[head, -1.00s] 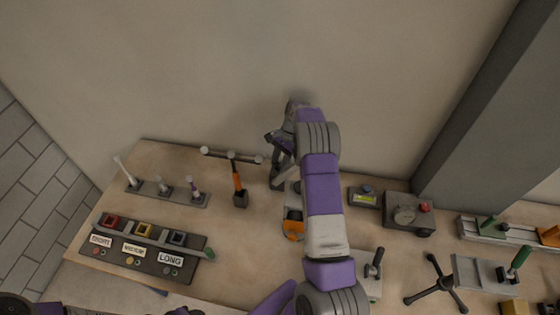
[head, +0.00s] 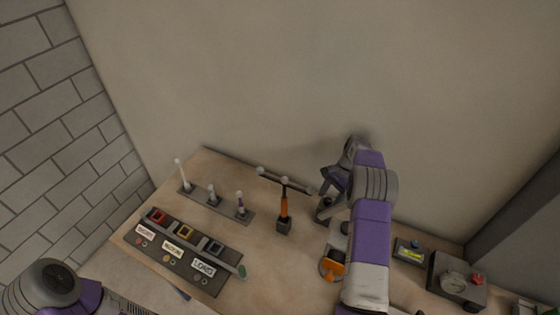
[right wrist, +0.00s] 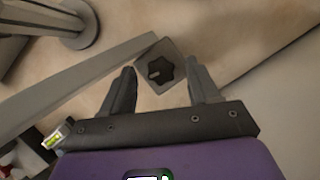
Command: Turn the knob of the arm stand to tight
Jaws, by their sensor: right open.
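A black lobed knob (right wrist: 159,72) sits on a small grey square block (right wrist: 166,53) in the right wrist view. A pale mark shows on the knob's left side; I cannot read any label. My right gripper (right wrist: 162,78) is open and empty, with one finger on each side of the knob in the picture. I see gaps between the knob and both fingers; I cannot tell their height above it. My left gripper is out of view.
In the right wrist view a long grey bar (right wrist: 85,75) runs close to the block, and a round-based post (right wrist: 72,28) stands at upper left. In the head view, an orange-ended device (head: 332,268), a grey box with a red button (head: 455,283) and a labelled panel (head: 185,246) are nearby.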

